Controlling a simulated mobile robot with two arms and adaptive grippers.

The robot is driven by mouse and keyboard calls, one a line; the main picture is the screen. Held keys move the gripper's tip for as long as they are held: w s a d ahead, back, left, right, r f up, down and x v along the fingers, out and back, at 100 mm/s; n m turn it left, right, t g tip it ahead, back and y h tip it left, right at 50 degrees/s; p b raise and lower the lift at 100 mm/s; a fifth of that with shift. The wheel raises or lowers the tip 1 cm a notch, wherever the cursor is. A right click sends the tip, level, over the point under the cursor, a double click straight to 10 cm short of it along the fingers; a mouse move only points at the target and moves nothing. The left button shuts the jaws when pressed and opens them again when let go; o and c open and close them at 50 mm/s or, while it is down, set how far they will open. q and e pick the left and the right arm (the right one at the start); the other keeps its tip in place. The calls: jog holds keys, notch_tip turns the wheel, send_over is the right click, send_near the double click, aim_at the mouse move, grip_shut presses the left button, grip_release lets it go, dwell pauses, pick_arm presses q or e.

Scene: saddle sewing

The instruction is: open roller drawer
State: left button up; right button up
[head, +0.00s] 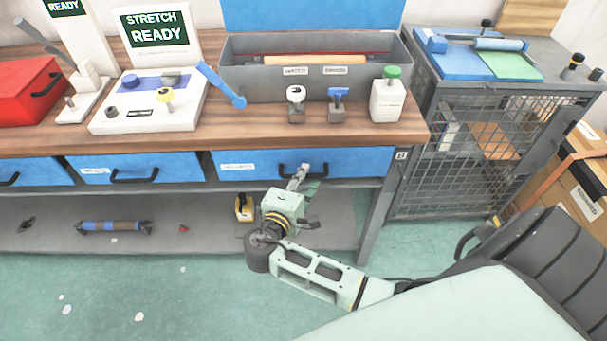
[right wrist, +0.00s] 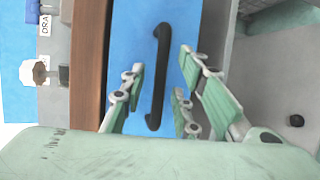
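Three blue drawers sit under the wooden bench top; their labels are too small to read. The right drawer (head: 345,160) has a black handle (head: 312,169), and looks shut. The middle drawer (head: 165,165) and the left drawer (head: 30,172) also look shut. My right gripper (head: 300,180) is in front of the right drawer's handle. In the right wrist view its fingers (right wrist: 160,82) are open, one side on each side of the black handle (right wrist: 160,75), with gaps between fingers and handle. My left gripper is in neither view.
The bench top (head: 240,133) carries a grey bin (head: 265,88), a control panel (head: 145,115) and a white bottle (head: 387,102). A lower shelf (head: 170,235) holds a yellow item (head: 243,208) behind my right arm. A mesh cage (head: 480,150) stands to the right.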

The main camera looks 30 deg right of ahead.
jog(key=shift+w+d+f, duration=0.1)
jog(key=shift+w+d, duration=0.35)
jog(key=shift+d, duration=0.15)
jog(key=c, duration=0.7)
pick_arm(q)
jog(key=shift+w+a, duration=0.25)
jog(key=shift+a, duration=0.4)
pick_arm(e)
grip_shut()
